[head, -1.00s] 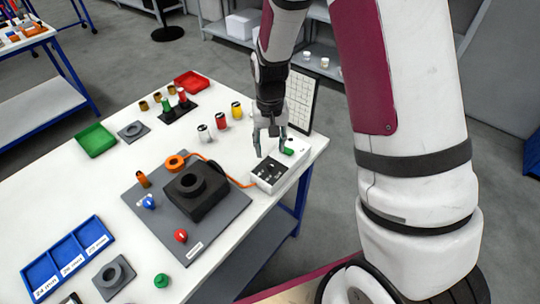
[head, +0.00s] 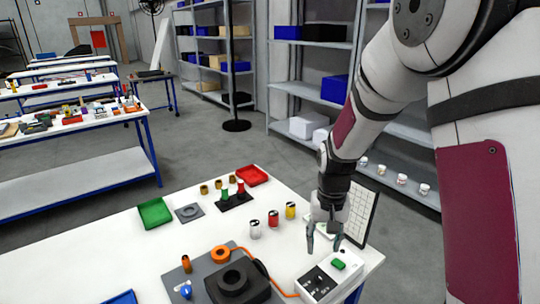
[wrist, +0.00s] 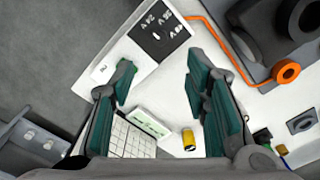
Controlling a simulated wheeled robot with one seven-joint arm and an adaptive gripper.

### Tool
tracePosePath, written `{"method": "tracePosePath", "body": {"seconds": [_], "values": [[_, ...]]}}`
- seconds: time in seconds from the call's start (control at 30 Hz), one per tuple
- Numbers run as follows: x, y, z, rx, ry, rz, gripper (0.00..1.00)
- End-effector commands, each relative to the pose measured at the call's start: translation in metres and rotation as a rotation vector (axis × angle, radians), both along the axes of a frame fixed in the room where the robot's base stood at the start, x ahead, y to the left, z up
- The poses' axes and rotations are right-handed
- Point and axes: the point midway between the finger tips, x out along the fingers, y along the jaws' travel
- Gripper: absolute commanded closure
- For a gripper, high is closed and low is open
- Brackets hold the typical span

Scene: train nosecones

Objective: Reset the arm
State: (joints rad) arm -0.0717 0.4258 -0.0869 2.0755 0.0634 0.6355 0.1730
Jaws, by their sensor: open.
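My gripper (head: 324,243) is open and empty, pointing down over the table's right end. In the head view its fingertips are just above and behind a white box (head: 347,276) with a black panel and a green button (head: 338,265). In the wrist view, the gripper's teal-padded fingers (wrist: 160,82) stand wide apart with nothing between them. The box (wrist: 117,70) shows past the fingertips there, and the left finger mostly covers the green button.
A white tilted keypad-like panel (head: 359,212) stands close behind the gripper. Red (head: 273,219) and yellow (head: 290,210) cylinders stand to its left. A dark ring-topped block (head: 238,279) sits on a grey plate, with an orange cable (head: 284,292) towards the box. Shelves stand behind.

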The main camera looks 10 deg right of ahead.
Motion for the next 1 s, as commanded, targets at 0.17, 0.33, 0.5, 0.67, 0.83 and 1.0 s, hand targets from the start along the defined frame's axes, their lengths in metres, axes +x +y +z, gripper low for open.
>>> {"method": "tracePosePath", "body": {"seconds": [0.17, 0.33, 0.5, 0.67, 0.83, 1.0], "values": [[-0.009, 0.001, 0.039, 0.009, -0.054, 0.019, 0.57], [-0.028, 0.002, 0.085, 0.015, -0.117, 0.049, 0.57], [-0.052, 0.002, 0.124, 0.017, -0.180, 0.082, 0.57], [-0.079, 0.002, 0.156, 0.012, -0.240, 0.111, 0.57], [-0.109, 0.002, 0.183, 0.002, -0.304, 0.142, 0.57], [-0.142, 0.001, 0.202, -0.014, -0.367, 0.171, 0.57]]}}
